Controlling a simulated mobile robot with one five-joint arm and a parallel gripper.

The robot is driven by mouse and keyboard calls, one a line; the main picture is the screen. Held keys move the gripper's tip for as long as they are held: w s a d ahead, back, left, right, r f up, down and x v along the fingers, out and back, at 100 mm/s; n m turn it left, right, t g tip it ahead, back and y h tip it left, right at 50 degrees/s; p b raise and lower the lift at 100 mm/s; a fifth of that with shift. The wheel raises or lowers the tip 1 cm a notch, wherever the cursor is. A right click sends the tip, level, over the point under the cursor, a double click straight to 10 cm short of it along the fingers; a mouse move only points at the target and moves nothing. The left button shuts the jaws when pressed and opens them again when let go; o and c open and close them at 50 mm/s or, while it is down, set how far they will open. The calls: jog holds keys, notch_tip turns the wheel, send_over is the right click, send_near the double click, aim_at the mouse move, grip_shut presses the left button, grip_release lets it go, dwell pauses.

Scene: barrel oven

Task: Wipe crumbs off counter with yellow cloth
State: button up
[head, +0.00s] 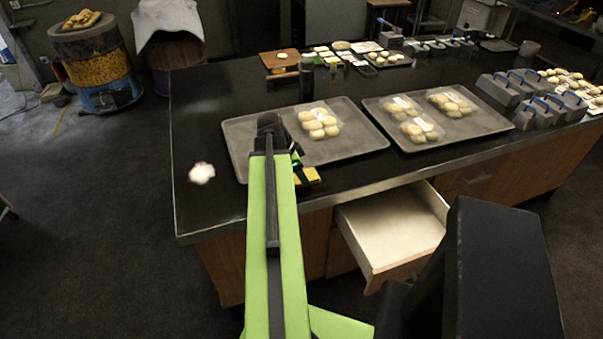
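A small white pile (201,173), seemingly the crumbs, lies on the left end of the dark counter (205,115), left of the left tray. My green arm reaches over the counter's front edge. My gripper (297,162) is mostly hidden behind the arm's black end, over the front of the left tray. A yellow patch (306,176), seemingly the yellow cloth, shows just right of the arm by the gripper. I cannot tell whether the gripper holds it, or whether its fingers are open or shut.
The left tray (352,147) and right tray (440,143) carry bags of buns. Grey lidded tins (502,90) stand at the right. An open drawer (385,222) juts out below the counter's front. A cutting board (283,60) lies at the back. The counter's left end is mostly clear.

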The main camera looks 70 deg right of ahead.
aim_at(312, 173)
jog(key=shift+f+b, duration=1.05)
jog(key=shift+r, duration=0.1)
jog(key=shift+s+a+r, duration=0.1)
jog(key=shift+s+a, duration=0.55)
jog(key=shift+a, duration=0.15)
jog(key=shift+s+a, duration=0.6)
jog(key=shift+a, duration=0.2)
jog(key=shift+s+d, duration=0.7)
jog(key=shift+s, duration=0.1)
jog(key=shift+w+d, duration=0.65)
jog(key=shift+d, duration=0.2)
jog(key=shift+w+d, duration=0.65)
jog(key=shift+d, duration=0.15)
jog(key=shift+s+d+f, duration=0.2)
jog(key=shift+s+d, duration=0.35)
jog(key=shift+s, duration=0.35)
jog(key=shift+s+a, duration=1.25)
jog(key=shift+a, duration=0.3)
jog(key=shift+r, duration=0.1)
